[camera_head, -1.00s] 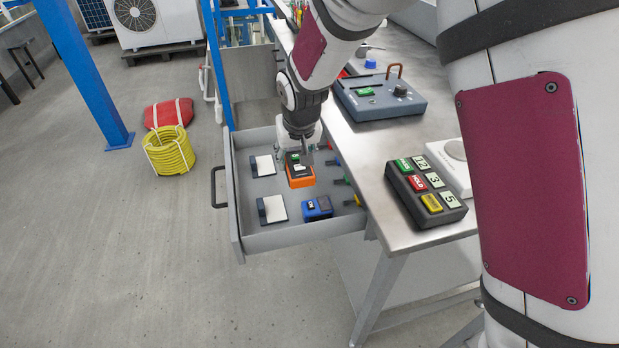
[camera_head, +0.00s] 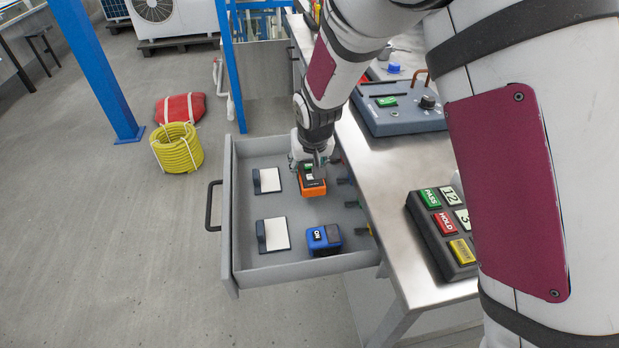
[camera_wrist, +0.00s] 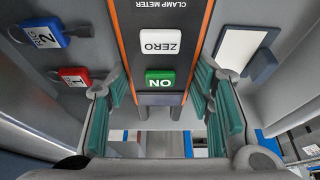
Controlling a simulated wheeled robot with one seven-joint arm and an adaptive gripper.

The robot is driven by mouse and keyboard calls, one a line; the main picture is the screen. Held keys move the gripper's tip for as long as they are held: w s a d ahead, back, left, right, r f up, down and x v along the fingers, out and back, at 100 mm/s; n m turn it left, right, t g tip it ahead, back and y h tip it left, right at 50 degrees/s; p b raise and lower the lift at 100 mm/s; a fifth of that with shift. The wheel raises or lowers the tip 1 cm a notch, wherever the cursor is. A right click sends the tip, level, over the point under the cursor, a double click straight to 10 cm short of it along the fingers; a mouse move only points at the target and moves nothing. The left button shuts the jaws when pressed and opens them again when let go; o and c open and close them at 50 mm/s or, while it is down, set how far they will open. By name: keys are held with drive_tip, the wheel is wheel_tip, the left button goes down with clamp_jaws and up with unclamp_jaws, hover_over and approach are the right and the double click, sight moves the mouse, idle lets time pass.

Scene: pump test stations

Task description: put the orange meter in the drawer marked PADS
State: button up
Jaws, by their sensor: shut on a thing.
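The orange meter (camera_head: 312,190) has a dark face; in the wrist view the clamp meter (camera_wrist: 160,20) shows a white ZERO button and a green ON button. My gripper (camera_head: 314,166) is shut on it, with teal finger pads on both sides in the wrist view (camera_wrist: 160,100). The meter is inside the outline of the open grey drawer (camera_head: 262,270); I cannot tell whether it touches the drawer floor. No PADS label is readable. The drawer holds two white-faced pads with dark handles, a near one (camera_head: 273,235) and a far one (camera_head: 267,181).
A blue device (camera_head: 324,239) sits in the drawer's near right part. Small coloured tags, blue (camera_wrist: 42,34) and red (camera_wrist: 73,77), are along one side. The steel bench (camera_head: 385,185) carries a button box (camera_head: 443,230) and a blue-grey instrument (camera_head: 398,107).

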drive_tip(key=shift+f+b, duration=0.4)
drive_tip(key=shift+f, duration=1.5)
drive_tip(key=o, duration=1.4)
drive_tip(key=shift+f, duration=0.15)
drive_tip(key=shift+c, duration=0.2)
drive_tip(key=p+v, duration=0.2)
drive_tip(key=v, duration=0.9)
drive_tip(key=shift+s+d+r, duration=0.1)
drive_tip(key=shift+s+r, duration=0.2)
drive_tip(key=shift+r, duration=0.3)
